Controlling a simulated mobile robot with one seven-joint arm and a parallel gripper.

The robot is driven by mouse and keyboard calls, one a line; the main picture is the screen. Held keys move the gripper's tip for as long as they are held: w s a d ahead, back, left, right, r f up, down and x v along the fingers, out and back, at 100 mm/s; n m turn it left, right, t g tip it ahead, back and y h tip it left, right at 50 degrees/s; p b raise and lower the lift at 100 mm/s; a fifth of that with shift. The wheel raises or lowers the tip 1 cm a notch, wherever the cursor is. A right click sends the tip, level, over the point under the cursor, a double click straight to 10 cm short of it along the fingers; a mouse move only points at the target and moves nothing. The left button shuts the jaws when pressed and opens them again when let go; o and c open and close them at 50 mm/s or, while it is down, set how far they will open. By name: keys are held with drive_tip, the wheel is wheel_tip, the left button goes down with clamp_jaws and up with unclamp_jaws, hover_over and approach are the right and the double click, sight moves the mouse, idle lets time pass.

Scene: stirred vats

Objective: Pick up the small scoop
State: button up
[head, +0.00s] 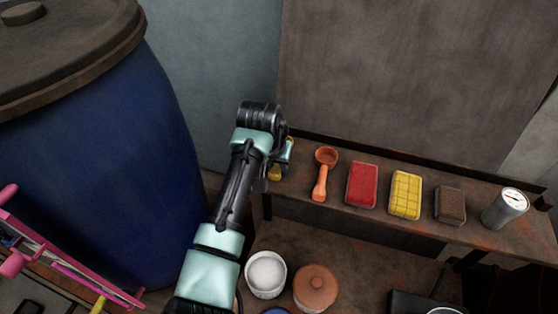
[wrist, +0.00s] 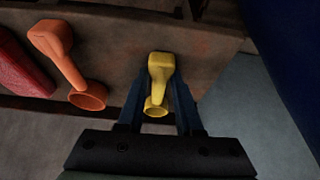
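A small yellow scoop (wrist: 160,72) lies on the shelf, between the two dark fingers of my gripper (wrist: 161,98) in the wrist view. The fingers stand apart, one on each side of it, with a narrow gap visible; no firm contact shows. In the head view my gripper (head: 284,158) is over the left end of the shelf, and only a bit of the yellow scoop (head: 275,173) shows beneath it. A larger orange scoop (head: 321,180) lies just to the right; it also shows in the wrist view (wrist: 70,65), left of the yellow one.
On the shelf (head: 400,225), right of the orange scoop, are a red block (head: 361,184), a yellow block (head: 405,195), a brown block (head: 450,205) and a gauge cylinder (head: 505,208). A blue vat (head: 90,160) stands left. A white tub (head: 266,275) and a lidded pot (head: 315,288) sit below.

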clamp_jaws()
